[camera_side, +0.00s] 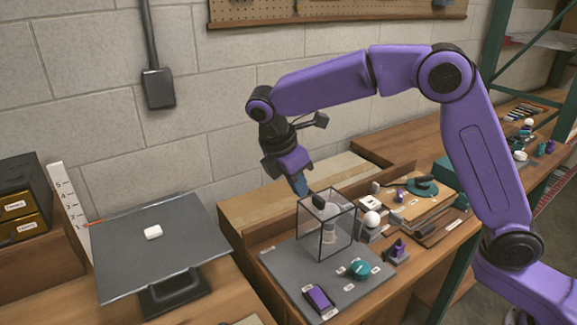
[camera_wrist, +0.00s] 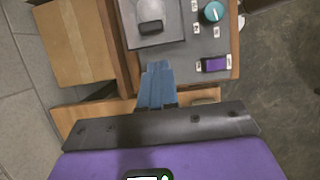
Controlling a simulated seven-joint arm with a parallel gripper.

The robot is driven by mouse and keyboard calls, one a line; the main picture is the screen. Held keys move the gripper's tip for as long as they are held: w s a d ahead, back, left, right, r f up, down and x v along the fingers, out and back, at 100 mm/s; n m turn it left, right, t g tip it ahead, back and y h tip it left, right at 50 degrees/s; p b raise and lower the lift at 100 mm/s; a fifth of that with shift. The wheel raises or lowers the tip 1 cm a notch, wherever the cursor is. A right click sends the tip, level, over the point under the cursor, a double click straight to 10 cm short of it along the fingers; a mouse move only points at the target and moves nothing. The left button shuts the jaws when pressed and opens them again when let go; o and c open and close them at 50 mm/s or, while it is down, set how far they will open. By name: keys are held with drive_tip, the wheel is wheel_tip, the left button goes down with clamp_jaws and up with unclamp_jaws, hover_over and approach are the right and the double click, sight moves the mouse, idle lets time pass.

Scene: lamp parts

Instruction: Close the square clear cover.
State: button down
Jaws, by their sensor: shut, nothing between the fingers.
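The square clear cover (camera_side: 341,234) is a see-through box with dark edges, standing on a grey board (camera_side: 287,262). A pale upright part shows through its walls. A dark handle (camera_side: 318,201) sits at its upper left. The top looks level, but I cannot tell whether it is fully seated. In the wrist view the cover (camera_wrist: 177,28) is at the top, with the dark handle (camera_wrist: 150,27) on it. My gripper (camera_side: 301,190) is shut and empty, just above and left of the handle. Its blue fingers (camera_wrist: 157,72) point toward the cover in the wrist view.
On the board, a teal knob (camera_side: 359,268) and a purple switch (camera_side: 318,299) lie in front of the cover. A white ball (camera_side: 371,219) and a purple part (camera_side: 397,250) stand to its right. A dark stand (camera_side: 160,245) with a white block is at left.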

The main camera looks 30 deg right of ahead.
sight(319, 195)
drive_tip(key=shift+w+a+r, duration=0.7)
drive_tip(key=shift+a+r, duration=1.55)
drive_tip(key=shift+r, duration=0.4)
drive_tip(key=x, duration=0.3)
drive_tip(key=d+x, duration=0.1)
drive_tip(key=x, duration=0.3)
drive_tip(key=d+x, duration=0.1)
drive_tip(key=x, duration=0.2)
drive_tip(key=shift+d, duration=1)
drive_tip(key=shift+d, duration=1.35)
